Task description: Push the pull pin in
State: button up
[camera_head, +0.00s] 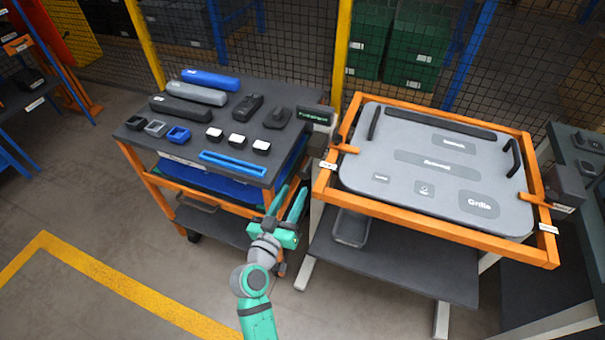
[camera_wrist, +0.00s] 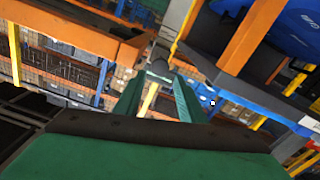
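My gripper (camera_head: 290,198) is raised in the gap between the tool cart and the orange panel frame, its green fingers pointing away from my body. In the wrist view, the two fingers (camera_wrist: 158,88) stand apart with nothing held between them. A small dark rounded knob (camera_wrist: 160,68) shows just beyond the fingertips; it may be the pull pin, but I cannot tell for sure or see how far in it sits. The orange frame (camera_head: 440,237) carries a grey door panel (camera_head: 380,140) with orange side brackets (camera_head: 343,148).
The dark-topped cart (camera_head: 190,150) on the left holds blue and grey bars, small blocks and a blue tray (camera_head: 232,163). A dark box with a green-lettered display (camera_head: 318,116) stands between cart and frame. Wire fencing runs behind. The floor at front left is clear.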

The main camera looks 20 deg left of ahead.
aim_at(302, 176)
jog(key=w, duration=0.8)
jog(key=shift+w+d, duration=0.2)
jog(key=shift+w, duration=0.1)
